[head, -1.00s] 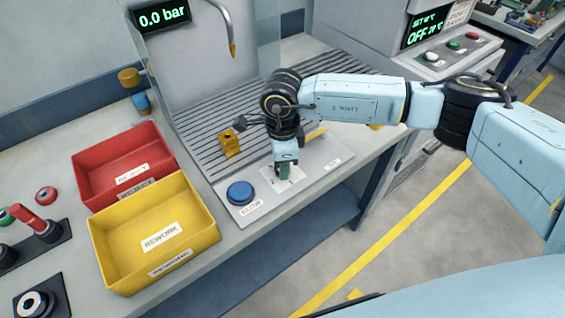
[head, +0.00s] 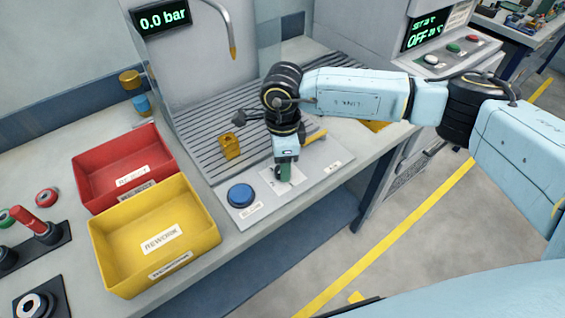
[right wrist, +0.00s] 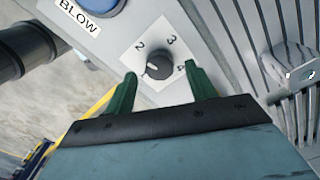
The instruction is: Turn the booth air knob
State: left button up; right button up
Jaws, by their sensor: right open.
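The booth air knob (right wrist: 158,66) is a small dark round knob on a white dial plate in the right wrist view, with the numbers 2 and 3 readable. In the head view the dial plate (head: 270,184) shows beside my right gripper (head: 284,172), and the knob is hidden behind the gripper. In the right wrist view the green fingers of my right gripper (right wrist: 160,88) are open and empty. The knob lies between and just beyond the fingertips, and I see no contact. The pressure display (head: 164,18) reads 0.0 bar. My left gripper is not in view.
A blue BLOW button (head: 240,194) sits left of the dial. A yellow REWORK bin (head: 205,222) and a red bin (head: 90,190) stand further left. A yellow lever (head: 316,135) is close to my right wrist.

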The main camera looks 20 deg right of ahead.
notch_tip(320, 180, up, 12)
jog(key=shift+f, duration=0.15)
dwell(0.5)
